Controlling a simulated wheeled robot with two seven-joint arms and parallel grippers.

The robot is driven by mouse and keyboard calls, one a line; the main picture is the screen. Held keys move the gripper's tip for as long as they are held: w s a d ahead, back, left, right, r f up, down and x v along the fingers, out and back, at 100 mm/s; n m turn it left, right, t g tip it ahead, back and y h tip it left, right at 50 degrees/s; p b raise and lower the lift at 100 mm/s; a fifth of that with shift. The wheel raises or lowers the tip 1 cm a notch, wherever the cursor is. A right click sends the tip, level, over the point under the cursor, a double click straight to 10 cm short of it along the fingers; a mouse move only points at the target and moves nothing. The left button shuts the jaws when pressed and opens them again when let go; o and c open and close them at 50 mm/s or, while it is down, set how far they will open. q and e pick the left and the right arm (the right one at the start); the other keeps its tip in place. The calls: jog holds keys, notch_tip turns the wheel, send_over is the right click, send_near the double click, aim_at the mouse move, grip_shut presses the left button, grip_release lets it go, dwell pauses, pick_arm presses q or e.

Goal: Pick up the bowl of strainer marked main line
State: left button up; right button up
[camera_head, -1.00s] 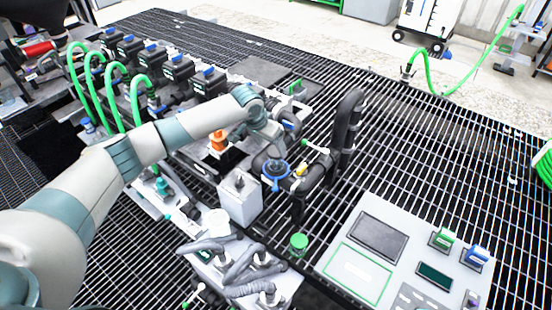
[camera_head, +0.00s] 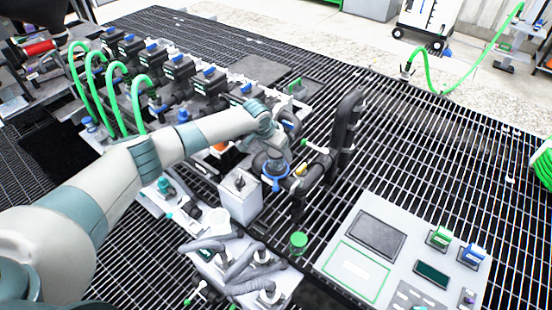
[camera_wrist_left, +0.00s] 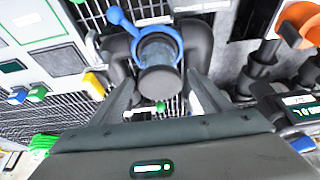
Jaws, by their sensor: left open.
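A strainer with a blue ring collar (camera_head: 275,184) sits on the black pipework in the head view. In the left wrist view its blue collar and side handle (camera_wrist_left: 120,20) surround a dark, partly clear bowl (camera_wrist_left: 158,80). I cannot read any mark naming its line. My left gripper (camera_head: 272,158) is right at the strainer and hides part of it. In the left wrist view, my left gripper (camera_wrist_left: 162,90) is open, with one finger on each side of the bowl; whether they touch it I cannot tell. My right gripper is not in view.
A grey box (camera_head: 240,197) stands left of the strainer, and a tall black pipe (camera_head: 347,120) rises to its right. A green-capped jar (camera_head: 298,243) and a sloped control panel (camera_head: 400,260) are in front. An orange part (camera_wrist_left: 302,22) shows in the wrist view.

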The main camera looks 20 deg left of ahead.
pick_arm(q)
jog(key=shift+c, duration=0.3)
jog(key=c, duration=1.2)
jog(key=shift+o, duration=0.2)
jog(key=shift+r, duration=0.1)
jog(key=shift+r+b, duration=0.4)
jog(key=shift+r, duration=0.35)
notch_tip(320, 180, up, 2)
jog(key=shift+r+b, duration=0.25)
jog(key=shift+b, duration=0.35)
jog(key=s+d+r+b, duration=0.2)
jog(key=s+d+r, duration=0.5)
jog(key=d, duration=0.2)
jog(key=shift+b, duration=0.35)
jog(key=shift+d, duration=0.1)
